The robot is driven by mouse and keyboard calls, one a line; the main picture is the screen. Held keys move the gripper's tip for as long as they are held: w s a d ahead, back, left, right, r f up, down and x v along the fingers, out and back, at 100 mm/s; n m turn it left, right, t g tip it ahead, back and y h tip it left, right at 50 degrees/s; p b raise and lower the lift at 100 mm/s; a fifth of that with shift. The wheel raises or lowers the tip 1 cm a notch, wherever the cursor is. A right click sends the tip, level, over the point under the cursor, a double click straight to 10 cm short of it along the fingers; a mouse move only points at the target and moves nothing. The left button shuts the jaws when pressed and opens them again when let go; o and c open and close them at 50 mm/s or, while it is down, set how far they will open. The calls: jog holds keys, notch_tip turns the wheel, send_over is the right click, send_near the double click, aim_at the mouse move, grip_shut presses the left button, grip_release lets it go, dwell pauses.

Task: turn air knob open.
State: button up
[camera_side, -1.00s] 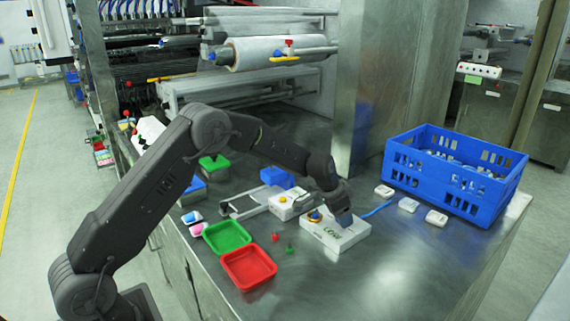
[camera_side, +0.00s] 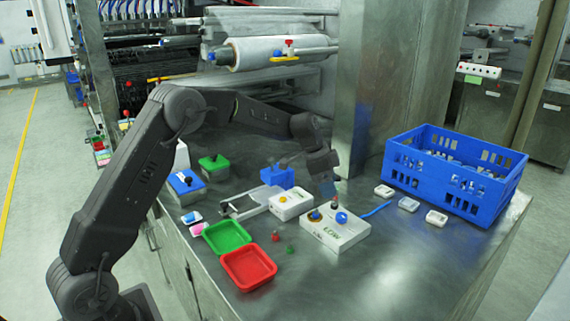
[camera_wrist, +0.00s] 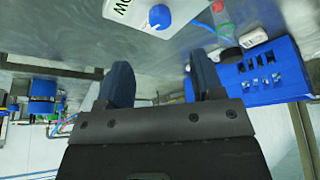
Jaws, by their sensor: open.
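A white control box (camera_side: 329,235) stands on the steel bench. Which one is the air knob I cannot read from any label. The blue knob also shows in the wrist view (camera_wrist: 160,15), at the top edge beside partly visible dark lettering. My gripper (camera_side: 328,177) is above and behind the box, apart from it. In the wrist view my gripper's two dark fingers (camera_wrist: 160,78) are spread with nothing between them.
A blue crate (camera_side: 465,195) stands to the right, with small white boxes (camera_side: 408,204) before it. A second white box (camera_side: 291,204), a green tray (camera_side: 227,236) and a red tray (camera_side: 249,269) lie to the left. A steel column (camera_side: 385,100) rises behind. The front right of the bench is clear.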

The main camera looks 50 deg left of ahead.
jog(key=s+d+r+n+y, duration=0.1)
jog(key=s+d+r+n, duration=0.1)
jog(key=s+r, duration=0.5)
jog(key=s+d+r+n+t, duration=0.1)
jog(key=s+d+r+n, duration=0.1)
jog(key=s+r, duration=0.4)
jog(key=shift+s+d+r+y, duration=0.4)
jog(key=shift+s+d, duration=0.35)
jog(key=shift+s, duration=2.15)
jog(key=m+g+h, duration=0.2)
jog(key=m+h, duration=0.1)
jog(key=m, duration=0.5)
send_over(341, 214)
jog(key=s+a, duration=0.3)
jog(key=a, duration=0.2)
notch_tip(341, 214, down, 11)
jog(key=x, duration=1.3)
jog(key=shift+w+f, duration=0.1)
jog(key=shift+f, duration=0.1)
